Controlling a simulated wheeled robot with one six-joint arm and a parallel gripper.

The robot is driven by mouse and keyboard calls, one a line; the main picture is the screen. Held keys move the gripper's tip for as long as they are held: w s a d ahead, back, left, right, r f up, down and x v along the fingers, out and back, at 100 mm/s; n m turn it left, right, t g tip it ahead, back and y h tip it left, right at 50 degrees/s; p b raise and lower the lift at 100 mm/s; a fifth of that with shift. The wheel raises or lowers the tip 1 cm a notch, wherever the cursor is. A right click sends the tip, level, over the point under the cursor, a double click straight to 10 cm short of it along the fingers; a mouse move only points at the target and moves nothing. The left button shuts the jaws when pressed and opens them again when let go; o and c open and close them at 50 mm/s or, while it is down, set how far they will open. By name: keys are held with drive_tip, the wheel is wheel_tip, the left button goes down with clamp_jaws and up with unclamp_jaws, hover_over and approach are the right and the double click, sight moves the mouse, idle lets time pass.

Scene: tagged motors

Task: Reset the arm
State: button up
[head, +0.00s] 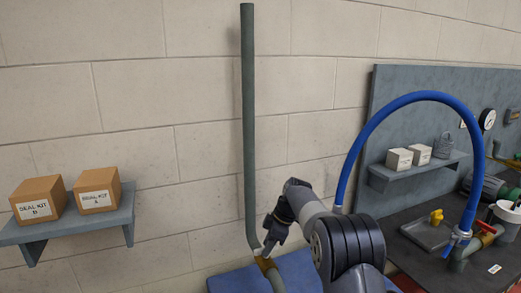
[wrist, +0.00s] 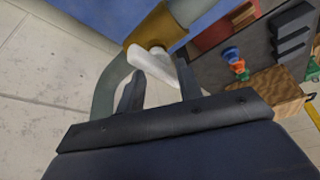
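My arm reaches toward the wall in the head view, and my gripper (head: 270,238) is by the lower end of a tall grey-green pipe (head: 248,130). In the wrist view my gripper (wrist: 160,72) has its two fingers apart. A white lever (wrist: 153,66) on a brass-coloured pipe fitting (wrist: 148,45) shows in line with the gap between the fingers. I cannot tell whether the lever touches a finger. In the head view the fitting (head: 265,263) is partly hidden by my gripper.
A left shelf (head: 75,228) holds two seal kit boxes (head: 97,191). At right, a blue hose (head: 345,165) arches over a dark bench (head: 425,268) with a tray (head: 428,236) and a yellow part. Small white boxes (head: 398,160) sit on a shelf. Blue surfaces (head: 240,280) lie below my gripper.

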drive_tip(key=shift+m+t, duration=0.5)
drive_tip(key=shift+m, duration=0.9)
drive_tip(key=shift+r, duration=0.1)
